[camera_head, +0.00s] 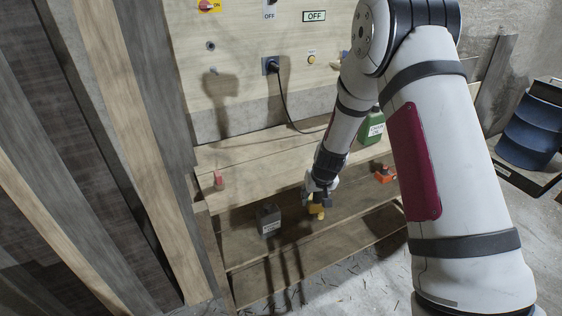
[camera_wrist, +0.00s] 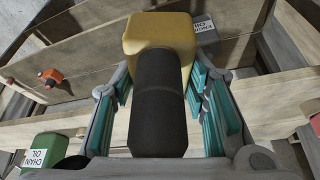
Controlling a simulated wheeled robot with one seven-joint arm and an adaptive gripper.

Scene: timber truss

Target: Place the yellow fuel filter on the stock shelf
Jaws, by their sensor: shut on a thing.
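The yellow fuel filter (camera_wrist: 160,35) is a yellow block with a dark cylinder towards the camera in the wrist view. My gripper (camera_wrist: 162,105) is shut on it, with teal finger pads on both sides of the dark cylinder. In the head view my gripper (camera_head: 319,198) points down over the wooden shelf unit, with the filter (camera_head: 317,211) under its fingertips. The lower wooden shelf (camera_head: 245,245) lies below and around it. I cannot tell whether the filter touches the shelf. Which board is the stock shelf cannot be read from any label.
A dark grey labelled can (camera_head: 268,220) stands left of my gripper. A green chain oil bottle (camera_head: 371,128) and an orange object (camera_head: 384,174) are to the right. A small red item (camera_head: 218,181) sits on the upper board's left end. A switch panel with a cable (camera_head: 283,100) rises behind.

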